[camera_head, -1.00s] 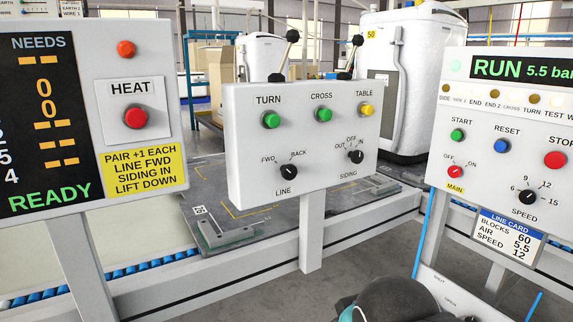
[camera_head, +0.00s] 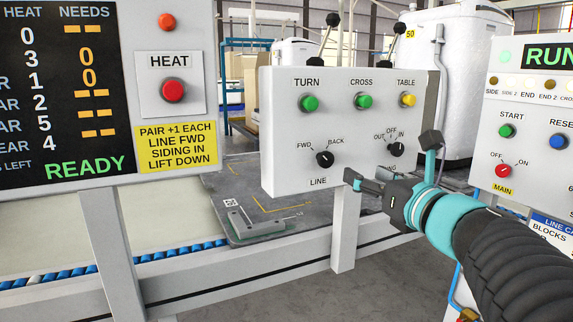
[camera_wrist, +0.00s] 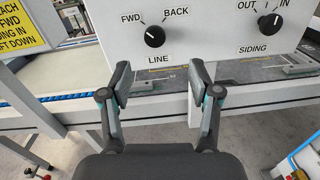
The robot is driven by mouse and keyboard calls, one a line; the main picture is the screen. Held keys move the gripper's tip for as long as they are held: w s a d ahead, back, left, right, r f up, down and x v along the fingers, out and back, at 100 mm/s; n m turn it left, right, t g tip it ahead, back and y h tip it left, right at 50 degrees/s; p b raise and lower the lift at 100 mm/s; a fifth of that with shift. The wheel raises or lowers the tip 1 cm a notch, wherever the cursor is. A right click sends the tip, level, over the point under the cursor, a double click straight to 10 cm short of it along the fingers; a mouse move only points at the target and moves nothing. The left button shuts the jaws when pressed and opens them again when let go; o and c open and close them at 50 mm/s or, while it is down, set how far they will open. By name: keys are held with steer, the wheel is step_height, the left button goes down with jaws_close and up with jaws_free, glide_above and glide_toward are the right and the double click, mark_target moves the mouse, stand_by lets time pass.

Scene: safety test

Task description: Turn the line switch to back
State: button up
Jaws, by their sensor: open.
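The line switch (camera_head: 324,159) is a round black knob on the white panel (camera_head: 285,125), with FWD at its upper left and BACK at its upper right. It also shows in the wrist view (camera_wrist: 155,36), where its white mark points up and left toward FWD. My gripper (camera_head: 356,181) is at the panel's lower edge, below and right of the knob in the head view. In the wrist view my gripper (camera_wrist: 160,82) is open and empty, its fingers apart below the LINE label. The knob is not between the fingers.
The siding switch (camera_head: 396,149) sits close on the right, its mark toward IN. Green turn (camera_head: 310,103) and cross (camera_head: 364,101) buttons and a yellow table button (camera_head: 408,100) are above. Panels with a red heat button (camera_head: 173,90) and a red main switch (camera_head: 503,171) flank it.

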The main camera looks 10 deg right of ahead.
mark_target(328, 159)
steer(key=shift+n+y, duration=0.3)
steer(key=shift+n, duration=0.4)
steer(key=x, duration=1.3)
steer(key=shift+w+a+f, duration=0.25)
steer(key=shift+a+f, duration=0.05)
steer(key=shift+a, duration=0.1)
steer(key=c, duration=1.1)
steer(key=shift+c, duration=0.2)
